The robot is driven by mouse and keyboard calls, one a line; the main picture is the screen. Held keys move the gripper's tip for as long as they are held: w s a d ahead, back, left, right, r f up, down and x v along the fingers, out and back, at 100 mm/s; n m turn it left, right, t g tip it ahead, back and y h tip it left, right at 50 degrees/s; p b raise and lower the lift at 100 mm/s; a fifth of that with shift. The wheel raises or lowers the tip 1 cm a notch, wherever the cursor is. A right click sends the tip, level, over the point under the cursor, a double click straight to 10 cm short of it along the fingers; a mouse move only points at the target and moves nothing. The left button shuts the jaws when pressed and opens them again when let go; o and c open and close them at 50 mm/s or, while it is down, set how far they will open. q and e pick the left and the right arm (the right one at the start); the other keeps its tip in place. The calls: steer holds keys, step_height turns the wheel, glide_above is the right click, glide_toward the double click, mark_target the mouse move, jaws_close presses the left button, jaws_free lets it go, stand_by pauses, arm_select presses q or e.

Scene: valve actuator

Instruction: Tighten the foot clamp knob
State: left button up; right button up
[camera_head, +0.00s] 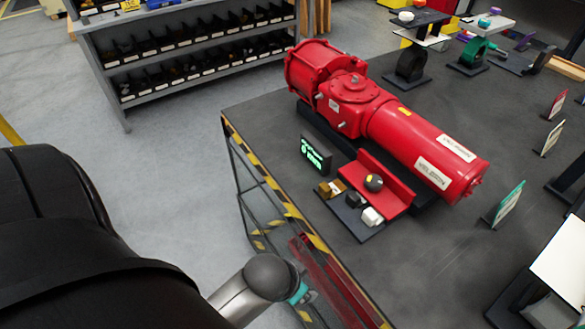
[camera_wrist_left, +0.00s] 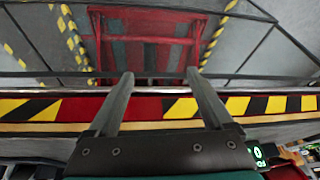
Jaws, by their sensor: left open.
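My left gripper (camera_head: 303,292) is low at the table's striped front edge, well short of the knob. In the left wrist view its two fingers (camera_wrist_left: 159,76) are spread apart with nothing between them, over the striped edge. The knob cannot be made out in that view. My right gripper is in neither view.
A small base plate (camera_head: 352,217) holds small black, white and brass-coloured blocks beside the bracket. A small display with green text (camera_head: 315,154) stands behind it. The hazard-striped table edge (camera_head: 316,241) lies between my left gripper and these parts. Label stands (camera_head: 507,204) are at the right.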

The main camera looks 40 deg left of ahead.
arm_select(q)
step_height(320, 180, down, 9)
steer(key=s+g+b, duration=0.1)
steer(key=b, duration=0.1)
steer(key=shift+s+a+r+b, duration=0.2)
steer(key=shift+b, duration=0.1)
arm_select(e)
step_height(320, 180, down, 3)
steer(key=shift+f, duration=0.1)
